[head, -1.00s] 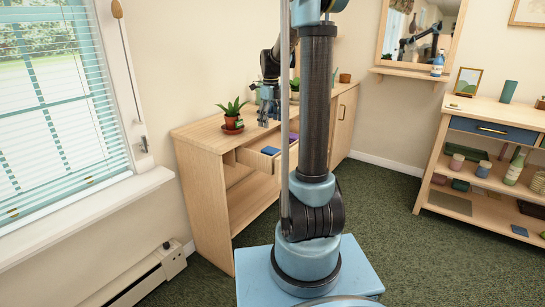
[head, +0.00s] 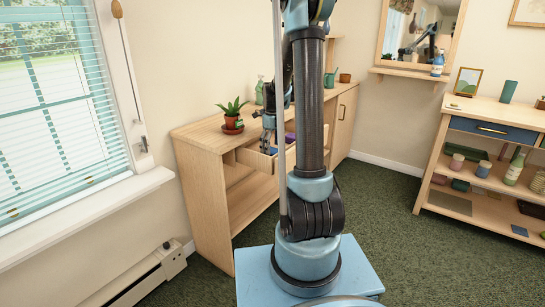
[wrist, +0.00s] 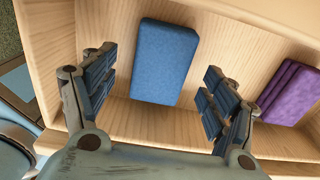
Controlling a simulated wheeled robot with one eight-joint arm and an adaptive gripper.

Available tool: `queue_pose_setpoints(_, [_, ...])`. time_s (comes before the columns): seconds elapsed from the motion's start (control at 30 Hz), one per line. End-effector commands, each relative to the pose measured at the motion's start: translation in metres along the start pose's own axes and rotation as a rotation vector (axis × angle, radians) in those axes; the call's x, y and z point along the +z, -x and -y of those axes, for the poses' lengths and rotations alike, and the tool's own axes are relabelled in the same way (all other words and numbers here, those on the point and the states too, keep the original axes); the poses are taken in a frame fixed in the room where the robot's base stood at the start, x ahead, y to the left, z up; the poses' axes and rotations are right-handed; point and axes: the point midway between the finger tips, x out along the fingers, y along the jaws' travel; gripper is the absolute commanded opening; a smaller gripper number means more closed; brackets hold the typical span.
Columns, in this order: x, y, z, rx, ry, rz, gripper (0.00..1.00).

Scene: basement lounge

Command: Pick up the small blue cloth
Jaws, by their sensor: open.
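The small blue cloth (wrist: 165,62) is a folded rectangle lying flat on the bottom of an open wooden drawer (wrist: 120,118) in the wrist view. My gripper (wrist: 158,78) is open above it, with its fingers to the left and right of the cloth. The fingers look apart from the cloth; their exact height over it cannot be told. In the head view my gripper (head: 267,145) is down at the open drawer (head: 258,163), and little of the cloth shows there.
A folded purple cloth (wrist: 291,92) lies in the drawer, right of my gripper. Drawer walls surround both cloths. A potted plant (head: 233,115) stands on the cabinet top (head: 200,136) near the drawer. A small blue flat item (head: 519,231) lies on the right shelf unit's lower shelf.

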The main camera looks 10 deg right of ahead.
Motion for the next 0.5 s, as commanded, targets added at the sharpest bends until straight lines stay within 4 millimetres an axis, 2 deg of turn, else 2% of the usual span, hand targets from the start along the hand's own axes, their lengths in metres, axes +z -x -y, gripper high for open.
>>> queue_pose_setpoints(0.2, [-0.001,-0.025,0.002,0.000,0.000,0.000,0.78])
queue_pose_setpoints(0.5, [-0.002,-0.029,0.001,0.000,0.001,0.000,0.78])
